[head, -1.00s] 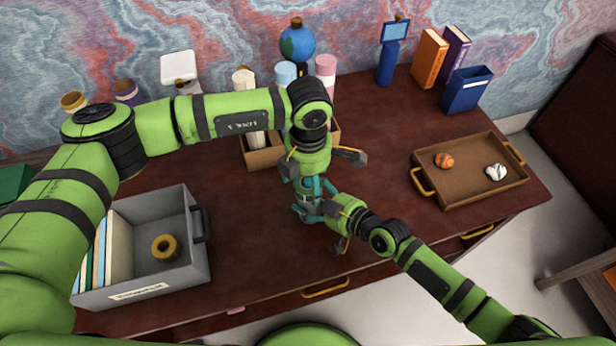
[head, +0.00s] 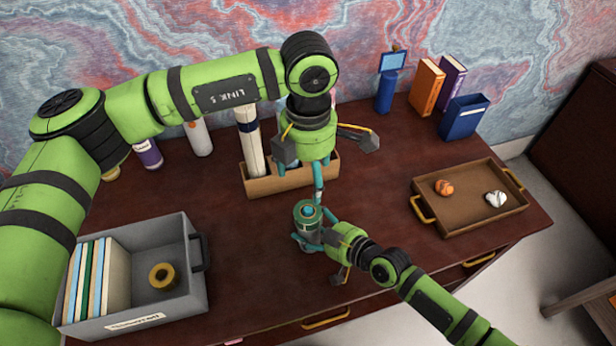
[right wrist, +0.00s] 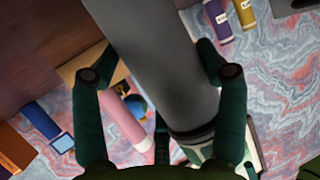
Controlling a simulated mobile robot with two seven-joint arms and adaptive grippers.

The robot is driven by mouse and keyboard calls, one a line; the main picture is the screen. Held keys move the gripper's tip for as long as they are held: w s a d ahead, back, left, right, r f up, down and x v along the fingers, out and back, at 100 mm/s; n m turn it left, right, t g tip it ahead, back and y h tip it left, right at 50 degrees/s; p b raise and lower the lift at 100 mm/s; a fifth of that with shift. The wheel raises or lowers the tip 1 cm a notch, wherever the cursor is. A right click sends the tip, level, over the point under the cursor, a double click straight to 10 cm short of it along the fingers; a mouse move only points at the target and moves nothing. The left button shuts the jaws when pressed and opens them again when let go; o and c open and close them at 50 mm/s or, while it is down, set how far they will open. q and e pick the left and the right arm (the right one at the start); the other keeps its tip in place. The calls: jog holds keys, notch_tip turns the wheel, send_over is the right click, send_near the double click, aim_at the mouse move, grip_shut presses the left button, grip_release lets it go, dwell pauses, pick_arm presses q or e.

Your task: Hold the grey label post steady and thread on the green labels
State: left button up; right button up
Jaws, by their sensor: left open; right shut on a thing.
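The grey label post (right wrist: 145,50) stands on the desk and shows large in the right wrist view. A green label band with white (right wrist: 200,146) is around it near one end. In the head view a green label (head: 306,213) shows at the post's upper part, with a blue top in it. My right gripper (head: 310,232) is shut on the post, its teal fingers on both sides of it. My left gripper (head: 319,185) is open and empty, above and behind the post and apart from it. Its arm hides part of the desk's back.
A wooden holder (head: 262,187) with a white tube stands behind the post. A grey bin (head: 130,318) with folders and a yellow ring is at left. A brown tray (head: 470,197) with an orange and a white item is at right. The desk between post and tray is clear.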

jog(key=shift+s+d+f, duration=0.1)
jog(key=shift+s+f, duration=0.05)
jog(key=shift+f, duration=0.2)
jog(key=o, duration=1.3)
jog(key=shift+c, duration=0.2)
jog(key=shift+r, duration=0.1)
jog(key=shift+r, duration=0.1)
